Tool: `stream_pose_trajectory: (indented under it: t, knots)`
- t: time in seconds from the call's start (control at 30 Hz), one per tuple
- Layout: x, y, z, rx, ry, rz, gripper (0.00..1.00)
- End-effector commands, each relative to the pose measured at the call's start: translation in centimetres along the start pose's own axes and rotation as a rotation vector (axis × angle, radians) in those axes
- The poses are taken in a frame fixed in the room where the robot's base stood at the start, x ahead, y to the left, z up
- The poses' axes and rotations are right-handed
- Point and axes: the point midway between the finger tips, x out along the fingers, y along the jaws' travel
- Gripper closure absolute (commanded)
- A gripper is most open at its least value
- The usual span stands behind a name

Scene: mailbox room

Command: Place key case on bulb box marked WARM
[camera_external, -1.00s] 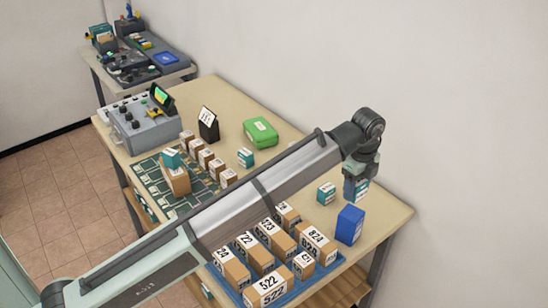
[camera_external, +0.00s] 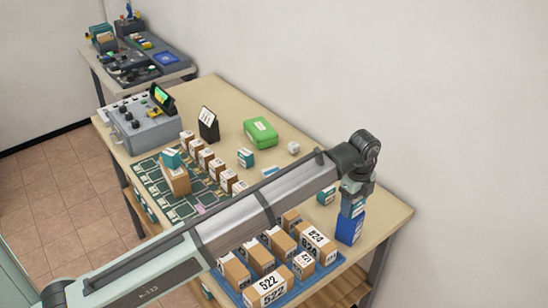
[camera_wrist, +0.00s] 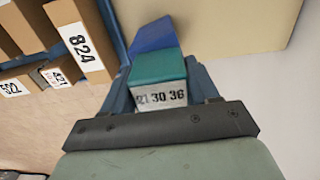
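My gripper (camera_external: 356,190) points down over the front right of the table. Its fingers are on both sides of a teal-topped box (camera_wrist: 158,68) with a white side reading "21 30 36"; it also shows in the external view (camera_external: 352,207). Directly below is a tall blue box (camera_external: 349,230), partly covered in the wrist view (camera_wrist: 152,35). I cannot tell whether the two touch. Similar teal-and-white boxes stand behind the gripper (camera_external: 326,196) and mid-table (camera_external: 245,158). A green case (camera_external: 260,132) lies farther back. No WARM mark is readable, and I cannot tell which item is the key case.
A blue tray of numbered cardboard boxes (camera_external: 266,287) stands left of the blue box. A small white cube (camera_external: 293,148) and a flat blue-white item (camera_external: 270,171) lie behind my arm. Small brown boxes (camera_external: 206,157) line the circuit-patterned mat. The wall is close behind the table.

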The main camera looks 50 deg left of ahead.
Motion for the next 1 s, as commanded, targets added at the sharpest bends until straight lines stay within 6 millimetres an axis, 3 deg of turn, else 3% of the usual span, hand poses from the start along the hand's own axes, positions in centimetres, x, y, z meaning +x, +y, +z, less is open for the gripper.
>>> stream_pose_trajectory:
  t: [0.27, 0.6, 0.77, 1.0]
  knots:
    - [0.0, 0.0, 0.0, 0.0, 0.0, 0.0, 0.15]
    - [-0.5, 0.0, 0.0, 0.0, 0.0, 0.0, 0.15]
    - [-2.5, -0.1, 0.0, 0.0, 0.0, -0.002, 0.15]
    - [-7.0, -0.2, 0.0, 0.0, 0.0, -0.002, 0.15]
